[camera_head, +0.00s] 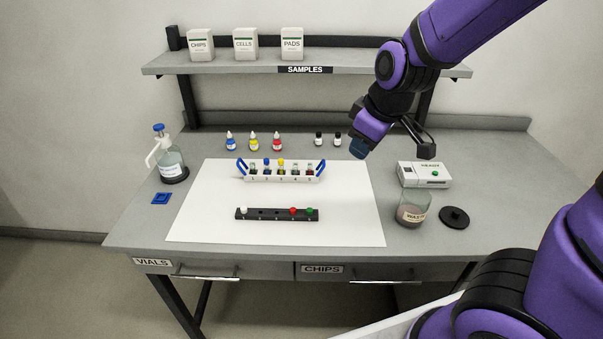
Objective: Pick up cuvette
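A white rack (281,178) with blue end handles and numbered slots stands on the white mat. It holds several small vessels, some with blue or yellow caps. They may be cuvettes, but they are too small to tell apart with certainty. My gripper (359,150) hangs in the air, in the picture above and to the right of the rack, apart from it. Its fingers are dark and small, so whether they are open or shut does not show. No object can be made out in it.
Dropper bottles (253,142) stand behind. A white device (425,175), waste beaker (412,209) and black lid (454,217) are right; a wash bottle (170,163) is left. A shelf (220,63) spans the back.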

